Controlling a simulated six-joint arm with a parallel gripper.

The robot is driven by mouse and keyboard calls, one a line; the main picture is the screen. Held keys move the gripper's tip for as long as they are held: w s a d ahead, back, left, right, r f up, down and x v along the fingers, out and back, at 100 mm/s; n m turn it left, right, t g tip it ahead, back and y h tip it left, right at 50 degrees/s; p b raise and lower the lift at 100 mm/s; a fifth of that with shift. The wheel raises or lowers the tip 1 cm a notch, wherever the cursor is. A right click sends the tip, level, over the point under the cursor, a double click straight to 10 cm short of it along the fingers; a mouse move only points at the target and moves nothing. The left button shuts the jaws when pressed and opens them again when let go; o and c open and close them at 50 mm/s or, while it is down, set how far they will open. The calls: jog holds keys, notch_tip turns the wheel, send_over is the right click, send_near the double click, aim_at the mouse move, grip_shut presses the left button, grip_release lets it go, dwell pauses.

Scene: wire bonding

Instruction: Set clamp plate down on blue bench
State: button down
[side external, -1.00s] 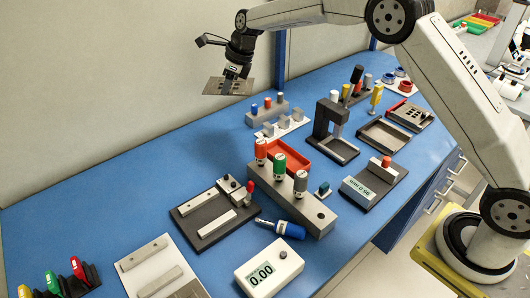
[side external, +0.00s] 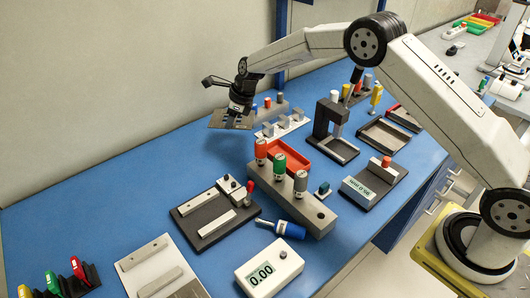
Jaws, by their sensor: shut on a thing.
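The clamp plate (side external: 218,119) is a thin grey-brown metal plate with small openings. My gripper (side external: 238,112) is shut on it and holds it near its right part. The plate looks roughly level, over the back part of the blue bench (side external: 130,175). It appears to be above the surface, though the exact gap cannot be told from this view. The fingertips are small and partly hidden by the gripper body.
Grey block holders (side external: 285,127) stand just right of the plate. A red tray (side external: 288,157), a grey block with colored-capped bottles (side external: 300,200) and a dark fixture (side external: 210,218) stand nearer the front. The bench left of the plate is clear.

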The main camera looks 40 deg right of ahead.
jog(key=shift+f, duration=0.1)
jog(key=shift+f, duration=4.2)
grip_release()
jog(key=shift+r, duration=0.2)
jog(key=shift+r, duration=3.7)
jog(key=shift+r, duration=0.1)
